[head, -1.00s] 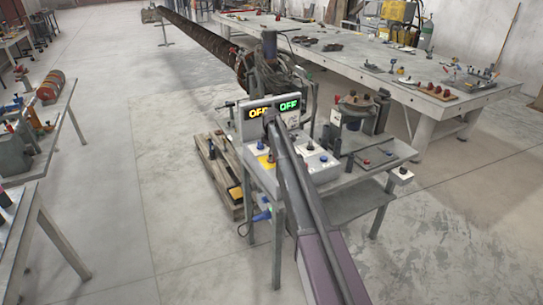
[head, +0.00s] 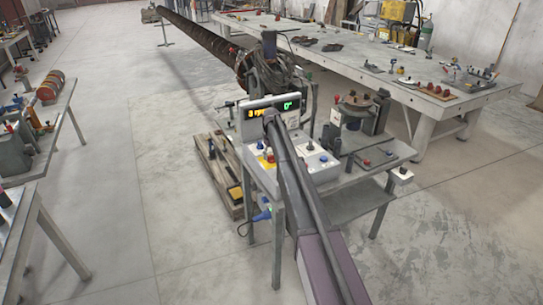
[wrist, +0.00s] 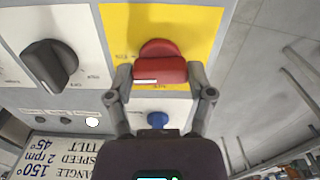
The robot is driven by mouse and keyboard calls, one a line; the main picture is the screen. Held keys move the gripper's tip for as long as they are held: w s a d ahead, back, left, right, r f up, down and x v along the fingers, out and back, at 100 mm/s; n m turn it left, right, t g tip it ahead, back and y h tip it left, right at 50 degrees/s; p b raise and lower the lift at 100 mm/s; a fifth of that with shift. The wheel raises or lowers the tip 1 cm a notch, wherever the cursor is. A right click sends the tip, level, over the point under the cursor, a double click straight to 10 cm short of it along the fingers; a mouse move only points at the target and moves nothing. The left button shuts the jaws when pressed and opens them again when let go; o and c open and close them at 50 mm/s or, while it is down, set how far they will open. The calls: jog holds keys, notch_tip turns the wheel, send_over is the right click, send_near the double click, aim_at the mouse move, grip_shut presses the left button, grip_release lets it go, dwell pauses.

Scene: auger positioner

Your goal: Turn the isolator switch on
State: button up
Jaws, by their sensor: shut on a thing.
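The isolator switch is a red knob (wrist: 160,69) on a yellow plate (wrist: 118,22) in the wrist view. My gripper (wrist: 161,76) is shut on the red knob, one finger on each side of it. In the head view the yellow plate (head: 264,164) shows just left of my arm, on the control panel; my fingers are hidden there behind the arm.
A black rotary knob (wrist: 50,66) and a blue button (wrist: 157,120) sit close to the switch. A label with angle, speed and tilt values (wrist: 65,155) lies below. A long grey table (head: 460,100) stands behind right. The floor at right is clear.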

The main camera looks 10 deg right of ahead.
jog(key=shift+m, duration=0.6)
jog(key=o, duration=1.1)
jog(key=shift+n, duration=0.4)
